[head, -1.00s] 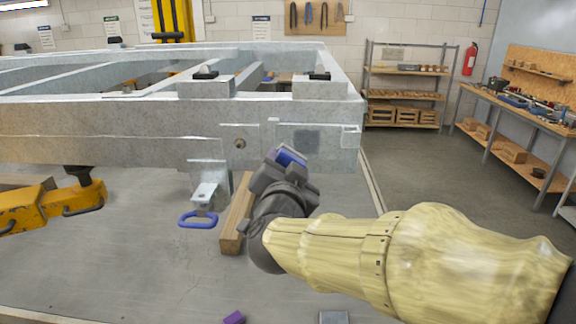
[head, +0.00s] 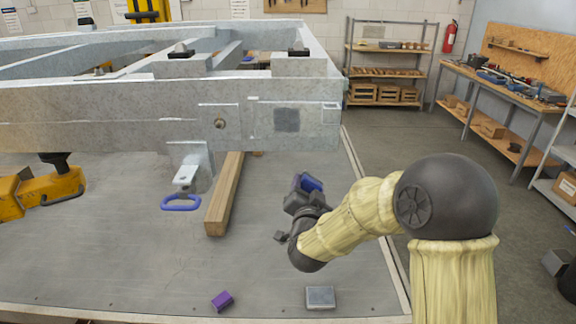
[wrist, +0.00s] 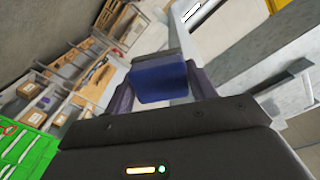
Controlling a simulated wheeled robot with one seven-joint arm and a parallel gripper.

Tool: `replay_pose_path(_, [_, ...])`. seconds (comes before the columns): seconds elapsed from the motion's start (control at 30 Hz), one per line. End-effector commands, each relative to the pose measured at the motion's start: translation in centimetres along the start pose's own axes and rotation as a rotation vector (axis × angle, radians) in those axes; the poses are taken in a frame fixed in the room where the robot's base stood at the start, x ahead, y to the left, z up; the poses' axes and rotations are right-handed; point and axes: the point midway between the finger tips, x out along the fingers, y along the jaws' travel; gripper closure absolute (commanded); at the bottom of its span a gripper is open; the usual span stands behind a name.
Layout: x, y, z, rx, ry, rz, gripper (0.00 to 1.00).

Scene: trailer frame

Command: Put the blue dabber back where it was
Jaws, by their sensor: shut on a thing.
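The blue dabber (wrist: 160,82) is a block with a dark blue face and a grey edge, held between both fingers in the wrist view. It also shows in the head view (head: 312,183), partly hidden by the fingers. My gripper (head: 305,190) is shut on it, above the grey deck and right of the wooden beam. It is apart from the trailer frame (head: 150,125). A small grey square tray (head: 320,297) lies on the deck, nearer the front edge and lower in the picture than my gripper. The tray looks empty.
A purple block (head: 222,301) lies left of the tray. A wooden beam (head: 225,195) and a blue ring handle (head: 181,203) are under the frame's front. A yellow stand (head: 45,188) is at left. A dark square patch (head: 287,120) marks the frame's face. Deck between is clear.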

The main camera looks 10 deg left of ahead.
Motion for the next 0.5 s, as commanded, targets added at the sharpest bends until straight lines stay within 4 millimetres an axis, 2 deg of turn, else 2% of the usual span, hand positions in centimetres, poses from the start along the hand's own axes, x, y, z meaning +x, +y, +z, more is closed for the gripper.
replay_pose_path(0.03, [0.7, 2.3, 1.0, 0.001, -0.005, 0.009, 0.62])
replay_pose_path(0.1, [1.3, 4.6, 2.2, 0.003, -0.007, 0.005, 0.62])
replay_pose_path(0.3, [2.2, 11.0, 5.2, 0.004, -0.017, -0.011, 0.62])
replay_pose_path(0.5, [2.1, 17.1, 8.1, 0.006, -0.030, -0.032, 0.62])
